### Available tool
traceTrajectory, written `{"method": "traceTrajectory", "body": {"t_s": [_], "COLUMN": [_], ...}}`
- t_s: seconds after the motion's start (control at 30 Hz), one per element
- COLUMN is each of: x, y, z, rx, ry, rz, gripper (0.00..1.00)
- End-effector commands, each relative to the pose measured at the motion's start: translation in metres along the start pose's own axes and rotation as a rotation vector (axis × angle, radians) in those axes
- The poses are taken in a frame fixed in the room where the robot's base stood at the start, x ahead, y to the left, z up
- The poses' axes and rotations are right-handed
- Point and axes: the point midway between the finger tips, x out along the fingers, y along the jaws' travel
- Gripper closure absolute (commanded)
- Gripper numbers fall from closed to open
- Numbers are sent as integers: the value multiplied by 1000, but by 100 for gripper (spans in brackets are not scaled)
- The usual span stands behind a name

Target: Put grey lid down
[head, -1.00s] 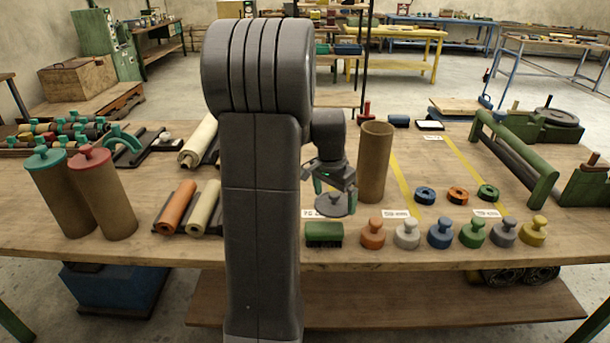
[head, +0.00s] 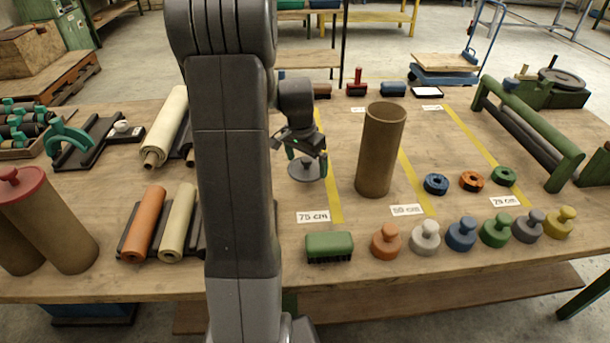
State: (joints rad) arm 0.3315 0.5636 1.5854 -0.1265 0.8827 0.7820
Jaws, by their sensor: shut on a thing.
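The grey lid (head: 306,172) is a flat dark disc beneath my gripper (head: 306,157). My gripper is shut on the lid at its top and holds it about level, left of the brown open tube (head: 380,155). The lid appears over the wooden table (head: 345,285), behind the 75 cm label; I cannot tell how large the gap below it is. The open tube stands upright with no lid on it. Part of the gripper is hidden by its own wrist.
A green brush (head: 329,245) and a row of knobbed pieces (head: 425,237) line the front edge. Small rings (head: 471,181) lie right of the tube. Tubes with a red lid (head: 20,183) stand left. Bare wood lies between the yellow tapes (head: 333,195).

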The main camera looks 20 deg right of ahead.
Motion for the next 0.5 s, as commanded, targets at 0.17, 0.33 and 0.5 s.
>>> {"method": "traceTrajectory", "body": {"t_s": [0.17,0.33,0.5], "x": [16,37,51], "y": [0,0,0], "z": [2,6,8], "rx": [1,0,0], "ry": [0,-3,0], "rz": [0,2,-1], "gripper": [26,26,26]}}
